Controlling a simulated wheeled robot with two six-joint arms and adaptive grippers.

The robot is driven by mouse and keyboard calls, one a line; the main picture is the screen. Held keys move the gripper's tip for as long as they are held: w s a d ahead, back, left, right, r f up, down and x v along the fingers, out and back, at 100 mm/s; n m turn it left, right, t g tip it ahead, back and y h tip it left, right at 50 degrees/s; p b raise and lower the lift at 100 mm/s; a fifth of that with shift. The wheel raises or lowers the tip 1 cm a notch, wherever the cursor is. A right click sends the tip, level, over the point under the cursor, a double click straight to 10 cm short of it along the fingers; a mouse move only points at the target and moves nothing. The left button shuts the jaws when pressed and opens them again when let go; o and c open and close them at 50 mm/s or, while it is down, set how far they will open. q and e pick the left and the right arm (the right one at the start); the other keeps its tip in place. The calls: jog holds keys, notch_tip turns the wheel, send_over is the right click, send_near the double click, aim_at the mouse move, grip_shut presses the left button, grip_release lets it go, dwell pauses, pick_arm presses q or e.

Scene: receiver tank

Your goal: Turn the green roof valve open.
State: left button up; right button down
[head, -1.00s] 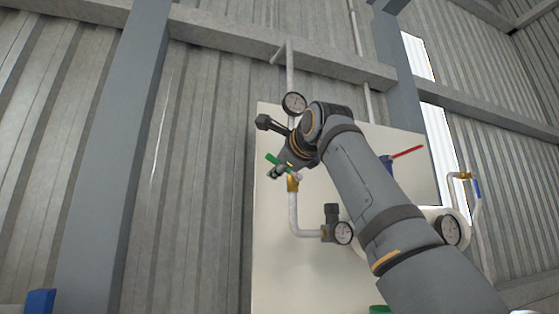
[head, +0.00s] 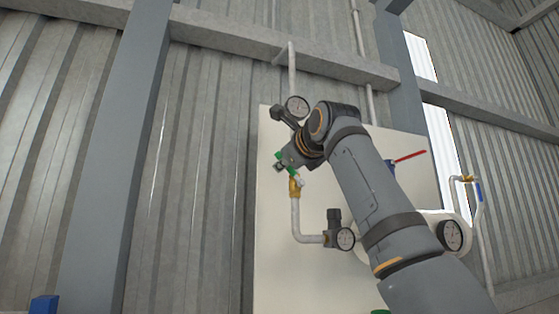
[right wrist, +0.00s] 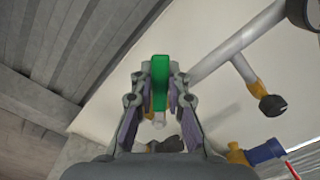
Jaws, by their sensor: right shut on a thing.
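The green valve handle (head: 279,155) is on the pipe in front of the cream panel, just above a brass fitting (head: 294,187). In the head view it slants down to the right and is partly hidden by my gripper. My right gripper (head: 284,165) is shut on the handle. In the right wrist view the green handle (right wrist: 160,82) stands between the two fingertips of my gripper (right wrist: 160,72), with a finger close on each side. My left gripper is not in view.
A red lever (head: 410,156) and a blue-handled valve (head: 478,190) are to the right. The cream panel (head: 275,265) is close behind.

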jog(key=shift+w+d+r+m, duration=0.15)
jog(key=shift+d+m, duration=0.1)
jog(key=shift+m, duration=0.25)
jog(key=shift+w+d+f+m, duration=0.1)
jog(key=shift+w+d+m, duration=0.1)
jog(key=shift+m, duration=0.3)
jog(key=c, duration=1.7)
grip_release()
jog(key=shift+c, duration=0.2)
jog(key=o, duration=0.4)
jog(key=shift+o, duration=0.2)
jog(key=shift+r, duration=0.1)
jog(key=shift+s, duration=0.1)
